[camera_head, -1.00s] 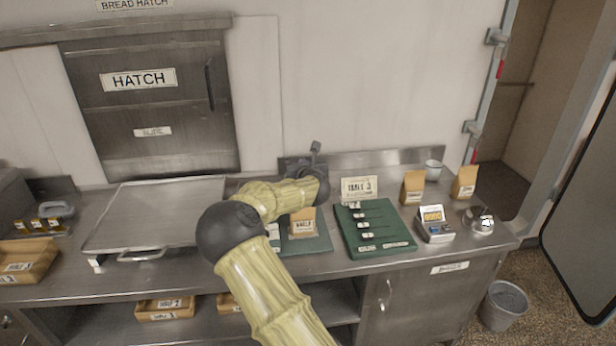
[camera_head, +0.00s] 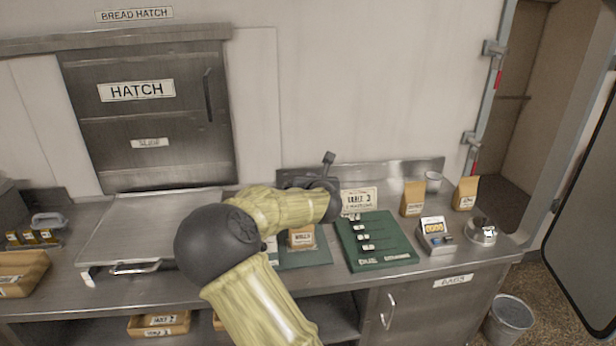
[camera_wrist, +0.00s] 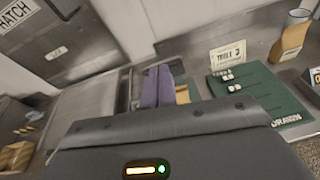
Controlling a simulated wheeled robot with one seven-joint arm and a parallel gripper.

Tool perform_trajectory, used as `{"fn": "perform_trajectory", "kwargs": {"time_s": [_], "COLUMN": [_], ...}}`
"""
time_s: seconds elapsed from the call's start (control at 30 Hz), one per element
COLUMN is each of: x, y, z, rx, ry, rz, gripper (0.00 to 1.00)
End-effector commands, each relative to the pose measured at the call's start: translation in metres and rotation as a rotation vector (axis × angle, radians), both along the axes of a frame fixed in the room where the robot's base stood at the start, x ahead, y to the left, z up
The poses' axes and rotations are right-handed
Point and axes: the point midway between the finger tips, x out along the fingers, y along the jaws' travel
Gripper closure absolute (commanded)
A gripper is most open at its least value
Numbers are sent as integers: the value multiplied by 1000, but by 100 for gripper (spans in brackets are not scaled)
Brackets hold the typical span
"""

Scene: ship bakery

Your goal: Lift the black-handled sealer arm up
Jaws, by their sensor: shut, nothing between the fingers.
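My gripper (camera_wrist: 157,74) shows in the wrist view as two purple fingers close together, shut and empty, above the counter. A tan bag shows partly behind the fingers. In the head view my arm crosses the counter and its dark wrist covers the spot behind the labelled tan bag (camera_head: 302,238). A dark block with an upright black stub shows just beyond my wrist, against the backsplash. I cannot tell whether this is the black-handled sealer arm or part of my gripper. No sealer arm is clearly visible in the wrist view, and no contact can be made out.
A green board (camera_head: 376,248) with small labelled pieces lies right of the bag, with a Table 3 card (camera_head: 359,200) behind it. A small display device (camera_head: 435,238) and a round metal item (camera_head: 482,232) stand farther right.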

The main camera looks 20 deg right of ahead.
Motion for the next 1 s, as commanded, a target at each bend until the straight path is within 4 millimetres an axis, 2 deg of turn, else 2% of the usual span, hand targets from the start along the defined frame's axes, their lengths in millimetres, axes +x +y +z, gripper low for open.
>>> {"fn": "perform_trajectory", "kwargs": {"time_s": [0.13, 0.2, 0.3, 0.37, 0.5, 0.7, 0.9, 1.0], "x": [-27, -47, -82, -104, -158, -241, -326, -354], "y": [-40, -55, -65, -65, -49, -5, 40, 53], "z": [-29, -48, -77, -92, -117, -132, -131, -131], "rx": [327, 543, 863, 1044, 1423, 1833, 2040, 2067], "ry": [25, 38, 56, 66, 81, 83, 17, -30], "rz": [-205, -340, -549, -678, -979, -1433, -1881, -2027], "gripper": [100, 100, 100, 100, 100, 100, 100, 100]}}
